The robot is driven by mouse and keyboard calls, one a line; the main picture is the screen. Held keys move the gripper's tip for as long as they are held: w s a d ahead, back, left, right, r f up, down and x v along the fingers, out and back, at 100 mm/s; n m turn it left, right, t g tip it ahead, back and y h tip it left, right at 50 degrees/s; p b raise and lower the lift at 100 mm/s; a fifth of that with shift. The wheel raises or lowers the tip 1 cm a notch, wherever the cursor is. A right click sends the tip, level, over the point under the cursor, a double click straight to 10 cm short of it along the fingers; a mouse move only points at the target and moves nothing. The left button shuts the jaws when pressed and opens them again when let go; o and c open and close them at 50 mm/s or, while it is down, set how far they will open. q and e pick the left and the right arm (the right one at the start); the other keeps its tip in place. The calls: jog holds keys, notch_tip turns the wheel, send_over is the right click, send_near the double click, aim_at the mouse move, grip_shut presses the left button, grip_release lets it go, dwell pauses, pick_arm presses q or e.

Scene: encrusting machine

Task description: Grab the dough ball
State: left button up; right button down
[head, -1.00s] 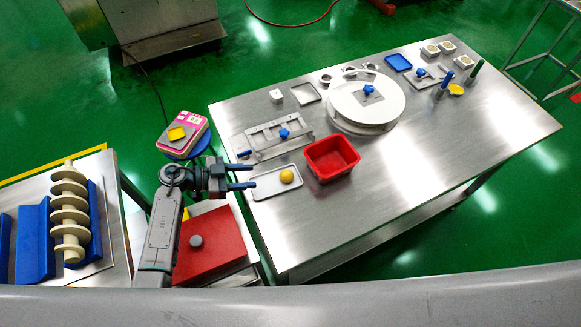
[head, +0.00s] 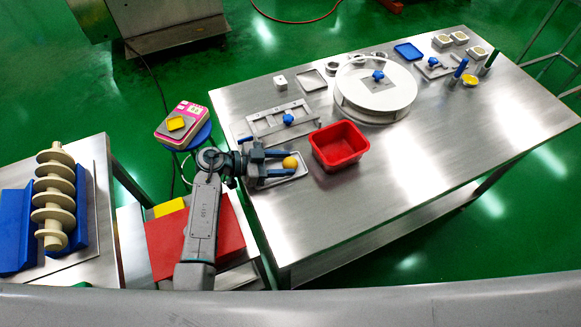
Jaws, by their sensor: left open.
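The dough ball (head: 290,162) is a small yellow-orange ball on a shallow grey tray (head: 292,179) near the left end of the steel table. My left gripper (head: 284,163) reaches in from the left over the tray, its fingers pointing right. It is open, with the ball at its fingertips, seemingly between them. I cannot tell whether a finger touches the ball. The gripper and wrist hide the left part of the tray. My right gripper is not in view.
A red bin (head: 339,147) stands just right of the tray. A metal frame with a blue knob (head: 288,119) lies behind it. A white round turntable (head: 375,92) stands farther back. The table's front right surface is clear.

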pick_arm(q)
jog(key=shift+c, duration=0.4)
jog(key=c, duration=0.5)
